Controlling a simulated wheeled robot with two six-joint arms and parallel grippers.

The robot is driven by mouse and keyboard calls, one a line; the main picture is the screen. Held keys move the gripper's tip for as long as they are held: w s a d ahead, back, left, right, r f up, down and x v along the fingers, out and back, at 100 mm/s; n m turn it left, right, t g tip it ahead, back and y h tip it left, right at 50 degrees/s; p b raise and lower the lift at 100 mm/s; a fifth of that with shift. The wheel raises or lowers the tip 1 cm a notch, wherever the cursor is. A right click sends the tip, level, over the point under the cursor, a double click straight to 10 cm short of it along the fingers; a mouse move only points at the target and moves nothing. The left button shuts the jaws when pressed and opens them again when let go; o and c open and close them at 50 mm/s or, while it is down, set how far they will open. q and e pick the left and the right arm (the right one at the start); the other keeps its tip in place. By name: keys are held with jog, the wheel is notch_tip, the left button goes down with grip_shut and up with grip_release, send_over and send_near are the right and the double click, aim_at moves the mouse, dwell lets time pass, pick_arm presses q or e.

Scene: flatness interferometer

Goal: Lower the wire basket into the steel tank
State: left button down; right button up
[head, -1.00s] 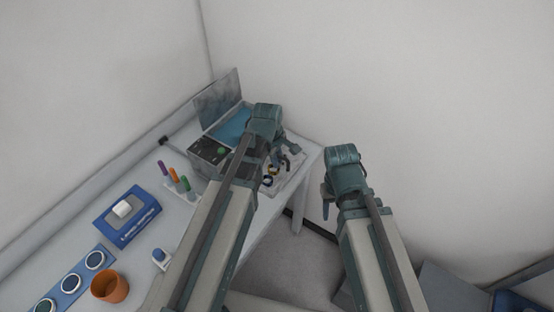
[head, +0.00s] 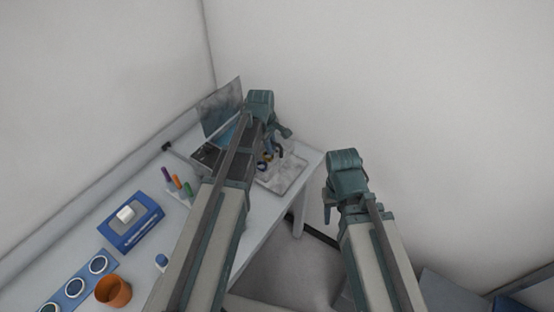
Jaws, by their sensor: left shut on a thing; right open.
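The steel tank (head: 207,156) stands at the back of the bench with its grey lid (head: 219,108) raised and blue inside; my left arm covers part of it. My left gripper (head: 272,153) is beside the tank's right side, above the bench corner. It is shut on the wire basket, which is mostly hidden behind my arm; small dark and yellow ring shapes (head: 264,161) show below the jaws. My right gripper (head: 329,211) is open and empty, off the bench's right edge.
A pale tray or mat (head: 287,174) lies at the bench corner. Coloured markers (head: 178,182), a blue box (head: 131,222), an orange cup (head: 113,291) and a blue strip with round discs (head: 75,288) stand along the bench to the left. Walls close in behind.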

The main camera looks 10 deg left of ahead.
pick_arm(q)
jog(key=w+a, duration=1.5)
jog(key=shift+a, duration=0.15)
jog(key=shift+w+f, duration=0.1)
jog(key=shift+f, duration=0.1)
notch_tip(320, 180, down, 13)
jog(key=b, duration=1.3)
jog(key=shift+r, duration=0.1)
jog(key=shift+f+b, duration=0.6)
jog(key=shift+b, duration=0.1)
jog(key=c, duration=0.8)
grip_release()
jog(key=shift+r, duration=0.1)
